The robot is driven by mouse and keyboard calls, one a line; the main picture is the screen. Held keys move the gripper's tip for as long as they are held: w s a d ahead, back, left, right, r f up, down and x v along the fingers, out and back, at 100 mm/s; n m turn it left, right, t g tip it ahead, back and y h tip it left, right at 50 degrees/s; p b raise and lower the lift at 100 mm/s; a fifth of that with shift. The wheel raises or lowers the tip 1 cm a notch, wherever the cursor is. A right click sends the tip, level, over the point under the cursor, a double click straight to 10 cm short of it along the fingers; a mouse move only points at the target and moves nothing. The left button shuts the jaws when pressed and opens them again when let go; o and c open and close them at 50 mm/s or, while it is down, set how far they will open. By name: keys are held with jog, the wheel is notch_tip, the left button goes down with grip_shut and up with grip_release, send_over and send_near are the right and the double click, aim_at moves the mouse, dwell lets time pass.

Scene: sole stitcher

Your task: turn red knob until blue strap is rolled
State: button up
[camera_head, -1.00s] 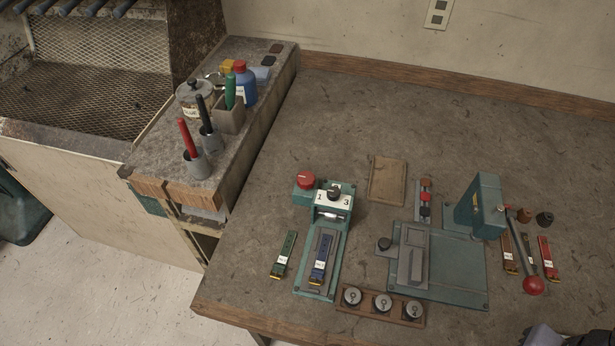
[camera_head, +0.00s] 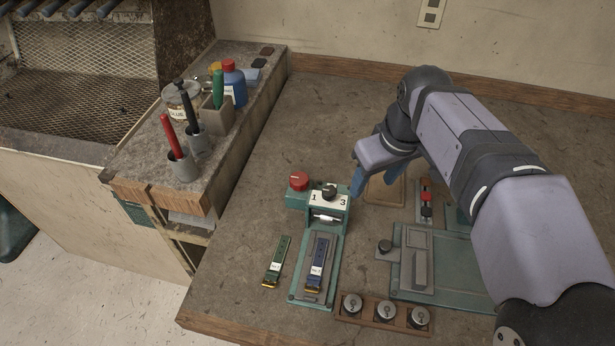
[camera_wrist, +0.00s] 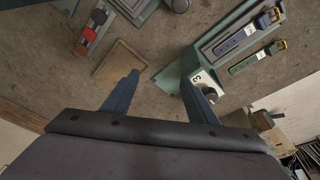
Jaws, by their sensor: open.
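The red knob (camera_head: 299,181) sits on the left of the green rolling machine (camera_head: 314,242), beside a black knob (camera_head: 330,191) and a white plate marked 1 and 3. The blue strap (camera_head: 318,262) lies flat and lengthwise on the machine's bed, in front of the roller. It also shows in the wrist view (camera_wrist: 238,36). My gripper (camera_head: 364,184) is open and empty, in the air just right of the machine's head. In the wrist view my gripper's two fingers (camera_wrist: 158,88) are spread apart, the right one near the white plate. The red knob is hidden in the wrist view.
A green strap (camera_head: 278,262) lies left of the machine. A wooden rack with several round weights (camera_head: 384,311) stands in front. A stitching press base (camera_head: 445,262) is to the right, partly behind my arm. A side shelf (camera_head: 190,178) with tools stands left.

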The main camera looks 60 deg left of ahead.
jog(key=s+a+r+n+y, duration=0.1)
jog(key=s+a+n, duration=0.1)
jog(key=a, duration=0.4)
jog(key=b, duration=0.1)
send_near(299, 178)
jog(key=f, duration=0.1)
jog(key=shift+g+y, duration=0.3)
jog(key=shift+g, duration=0.1)
jog(key=shift+w+p+x, duration=0.2)
jog(key=shift+x, duration=1.6)
jog(key=shift+w+p+x, duration=0.15)
jog(key=shift+w+x, duration=0.05)
jog(key=shift+x, duration=1.65)
jog(key=shift+d, duration=0.15)
jog(key=c, duration=1.1)
